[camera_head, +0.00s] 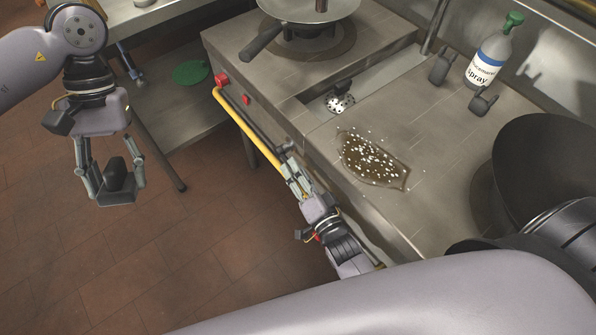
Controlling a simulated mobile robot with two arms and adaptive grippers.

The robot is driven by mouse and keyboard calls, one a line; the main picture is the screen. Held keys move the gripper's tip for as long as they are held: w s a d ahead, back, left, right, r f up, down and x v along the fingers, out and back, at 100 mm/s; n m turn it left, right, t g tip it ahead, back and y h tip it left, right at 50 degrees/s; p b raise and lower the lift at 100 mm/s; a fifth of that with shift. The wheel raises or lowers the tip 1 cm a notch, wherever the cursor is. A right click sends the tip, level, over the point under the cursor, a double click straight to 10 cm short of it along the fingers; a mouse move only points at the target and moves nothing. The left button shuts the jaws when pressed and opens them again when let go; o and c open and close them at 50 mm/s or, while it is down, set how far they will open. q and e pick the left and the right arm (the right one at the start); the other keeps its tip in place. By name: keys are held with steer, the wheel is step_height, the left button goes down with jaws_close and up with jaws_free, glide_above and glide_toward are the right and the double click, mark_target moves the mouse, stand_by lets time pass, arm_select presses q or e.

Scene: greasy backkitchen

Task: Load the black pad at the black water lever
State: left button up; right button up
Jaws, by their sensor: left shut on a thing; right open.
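My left gripper (115,190) hangs over the tiled floor at the left, clear of the stove. It is shut on a small dark block, which looks like the black pad (118,174). Two black fittings stand at the back of the steel counter, one at the left of the spray bottle (440,67) and one just in front of it (484,102). I cannot tell which of them is the black water lever. My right gripper (292,168) is open by the stove's front edge, close to the yellow rail. Its fingertips are partly hard to make out.
A brown spill with white grains (375,160) lies on the steel counter. A spray bottle (490,55) with a green cap stands at the back. A pan (310,10) sits on the far burner and a dark wok (545,165) at the right. A yellow rail (240,120) runs along the front.

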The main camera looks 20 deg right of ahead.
jaws_close()
stand_by(0.4)
stand_by(0.4)
